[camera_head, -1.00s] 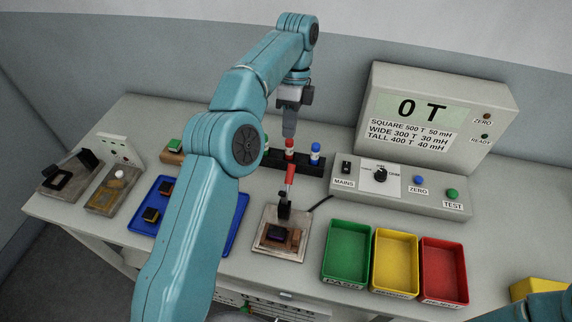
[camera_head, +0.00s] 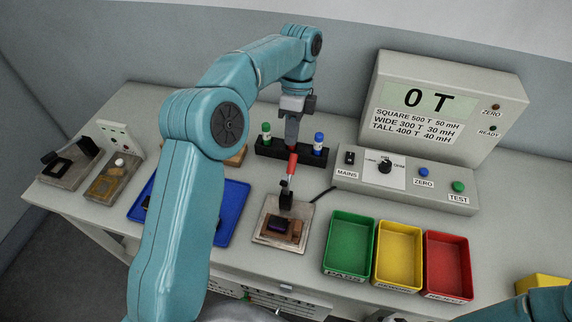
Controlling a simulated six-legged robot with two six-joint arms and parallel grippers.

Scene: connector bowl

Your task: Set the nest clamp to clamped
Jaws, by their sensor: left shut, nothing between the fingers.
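The nest clamp's red handle (camera_head: 291,164) stands nearly upright above its dark clamp body (camera_head: 286,200). The clamp sits on the nest plate (camera_head: 262,236), and a dark part (camera_head: 278,223) lies in the nest in front of it. My left gripper (camera_head: 291,145) is shut and empty. It points down at the top of the red handle, just above or behind it; I cannot tell whether they touch. My right gripper is out of view; only part of that arm shows at the lower right.
A black rack (camera_head: 265,150) with green- and blue-capped bottles stands behind the clamp. Green (camera_head: 350,240), yellow (camera_head: 398,252) and red (camera_head: 447,262) bins are to the right. The control box (camera_head: 400,178) is behind them. A blue tray (camera_head: 232,205) is left, partly behind my arm.

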